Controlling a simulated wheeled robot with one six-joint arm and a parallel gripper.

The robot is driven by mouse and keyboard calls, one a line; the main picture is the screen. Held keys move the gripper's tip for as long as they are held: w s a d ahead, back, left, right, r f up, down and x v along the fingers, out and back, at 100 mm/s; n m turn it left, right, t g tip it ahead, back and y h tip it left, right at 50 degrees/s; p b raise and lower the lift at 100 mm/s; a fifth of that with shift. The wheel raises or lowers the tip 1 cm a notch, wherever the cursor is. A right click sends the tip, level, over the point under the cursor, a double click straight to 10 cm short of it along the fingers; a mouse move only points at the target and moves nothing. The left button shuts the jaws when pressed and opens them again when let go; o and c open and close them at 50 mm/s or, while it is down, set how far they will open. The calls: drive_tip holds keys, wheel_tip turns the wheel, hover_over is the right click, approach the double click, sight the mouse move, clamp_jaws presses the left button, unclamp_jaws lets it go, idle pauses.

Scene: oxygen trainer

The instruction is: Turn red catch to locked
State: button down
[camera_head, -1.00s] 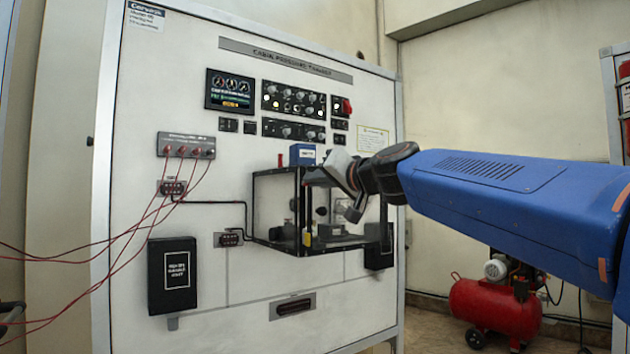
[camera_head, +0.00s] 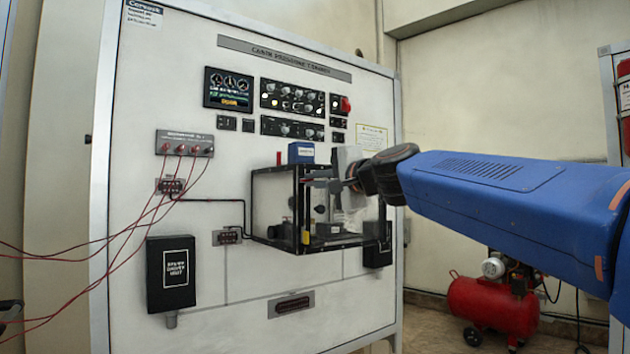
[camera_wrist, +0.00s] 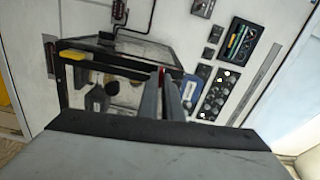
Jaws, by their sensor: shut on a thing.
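The clear, black-edged box (camera_head: 276,244) stands on the front of the trainer panel. In the wrist view, my gripper (camera_wrist: 161,80) is shut on the red catch (camera_wrist: 161,71), at the box's edge. Only a small red part shows between the fingertips, so I cannot read its position. In the head view, my gripper (camera_head: 308,178) is at the top front of the box, and its fingers hide the catch there. A small upright red piece shows just left of the blue block.
The blue block (camera_head: 301,152) sits on top of the box, close beside my fingers; it also shows in the wrist view (camera_wrist: 192,92). A yellow piece (camera_head: 306,237) is on the box's front edge. Red cables (camera_head: 135,225) hang well to the left.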

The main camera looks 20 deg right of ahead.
drive_tip(key=shift+f+m, duration=0.1)
drive_tip(key=shift+m, duration=0.6)
drive_tip(key=c, duration=1.9)
unclamp_jaws()
drive_tip(key=shift+c, duration=0.2)
drive_tip(key=v, duration=1.7)
drive_tip(key=shift+s, duration=0.15)
